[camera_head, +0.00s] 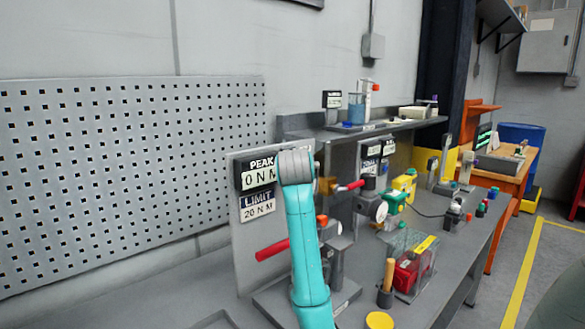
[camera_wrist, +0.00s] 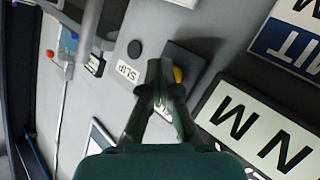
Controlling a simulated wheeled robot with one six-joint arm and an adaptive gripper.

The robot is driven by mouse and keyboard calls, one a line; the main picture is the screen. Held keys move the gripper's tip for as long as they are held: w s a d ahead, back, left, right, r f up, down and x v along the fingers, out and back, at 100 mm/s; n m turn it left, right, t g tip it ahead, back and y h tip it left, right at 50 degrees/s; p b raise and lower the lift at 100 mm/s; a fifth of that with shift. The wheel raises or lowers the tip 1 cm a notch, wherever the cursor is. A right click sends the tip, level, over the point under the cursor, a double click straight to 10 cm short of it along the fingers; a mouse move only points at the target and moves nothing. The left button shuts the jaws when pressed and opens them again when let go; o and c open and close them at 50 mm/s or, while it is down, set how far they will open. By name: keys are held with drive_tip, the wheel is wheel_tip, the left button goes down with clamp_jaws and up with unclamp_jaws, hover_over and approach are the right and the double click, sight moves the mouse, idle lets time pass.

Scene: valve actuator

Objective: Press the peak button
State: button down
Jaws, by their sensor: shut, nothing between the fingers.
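The grey panel (camera_head: 243,245) carries a PEAK display (camera_head: 255,177) reading 0 N M and a LIMIT plate reading 20 N M. In the wrist view part of the N M display (camera_wrist: 258,130) fills the right side. My gripper (camera_wrist: 160,66) is shut and empty, its tips over the panel. A yellow button (camera_wrist: 178,75) on a dark block (camera_wrist: 186,58) shows just right of the tips, partly hidden by a finger; I cannot tell whether they touch. A label by the fingers is mostly covered. A black round button (camera_wrist: 134,48) and a SLIP label (camera_wrist: 128,72) lie left. My arm hides the gripper in the head view.
A red-handled lever (camera_head: 273,250) and a grey fixture (camera_head: 338,245) stand close by my arm. A clear box with a red part (camera_head: 410,272) and an orange-handled tool (camera_head: 389,272) sit to the right. A shelf (camera_head: 385,128) overhangs behind. A perforated board (camera_head: 130,170) is left.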

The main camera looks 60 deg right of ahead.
drive_tip(key=shift+s, duration=0.15)
drive_tip(key=shift+s+a, duration=0.25)
drive_tip(key=shift+s, duration=0.55)
drive_tip(key=shift+s+a, duration=0.2)
drive_tip(key=shift+s, duration=0.6)
drive_tip(key=shift+s+a, duration=0.15)
drive_tip(key=shift+s, duration=0.7)
drive_tip(key=shift+s+a, duration=0.2)
drive_tip(key=shift+s, duration=0.6)
